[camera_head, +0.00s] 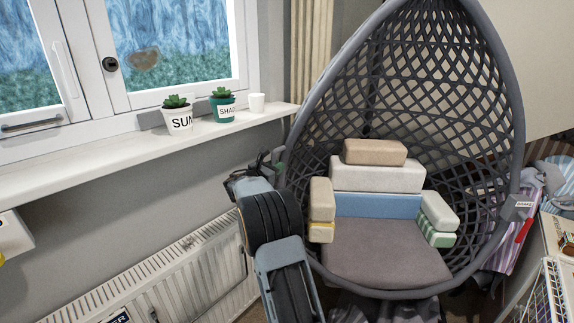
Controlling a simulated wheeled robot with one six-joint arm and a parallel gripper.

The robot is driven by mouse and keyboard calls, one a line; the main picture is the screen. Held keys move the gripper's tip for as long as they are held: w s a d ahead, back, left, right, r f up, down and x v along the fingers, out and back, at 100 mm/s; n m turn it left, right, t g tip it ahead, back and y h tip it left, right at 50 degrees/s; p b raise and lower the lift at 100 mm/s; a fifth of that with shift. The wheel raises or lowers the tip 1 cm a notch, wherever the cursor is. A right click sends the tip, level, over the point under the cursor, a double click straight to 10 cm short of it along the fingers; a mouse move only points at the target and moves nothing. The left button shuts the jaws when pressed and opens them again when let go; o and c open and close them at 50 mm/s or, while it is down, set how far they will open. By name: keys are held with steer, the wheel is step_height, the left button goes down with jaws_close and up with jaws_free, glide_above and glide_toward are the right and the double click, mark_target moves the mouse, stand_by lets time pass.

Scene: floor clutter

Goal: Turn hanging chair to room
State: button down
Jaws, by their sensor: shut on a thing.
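The hanging chair (494,78) is a grey egg-shaped lattice shell in the middle and right of the view. Its open front faces the camera. Inside are a mauve seat cushion (385,252), a blue block (378,205), and several beige and white blocks. My gripper (279,164) is at the left side of the chair, beside the rim. Its fingers are small and dark here, and it appears shut on the chair's left rim. The exact contact is partly hidden by my wrist.
A white windowsill (80,169) at the left holds two potted plants (178,114) (222,104) and a white cup (257,103). A radiator (170,275) stands below it, close to my arm. Striped cloth (505,235) and a cluttered table (560,238) crowd the right side.

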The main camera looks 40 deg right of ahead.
steer(key=shift+w+d, duration=0.1)
steer(key=shift+w, duration=0.4)
steer(key=shift+s, duration=0.1)
steer(key=c, duration=1.2)
jaws_free()
steer(key=shift+c, duration=0.2)
steer(key=shift+o, duration=0.9)
steer(key=shift+d, duration=0.1)
steer(key=shift+g, duration=0.3)
steer(key=s+a, duration=0.2)
steer(key=a, duration=1.1)
steer(key=shift+s+a, duration=0.3)
steer(key=shift+s, duration=0.05)
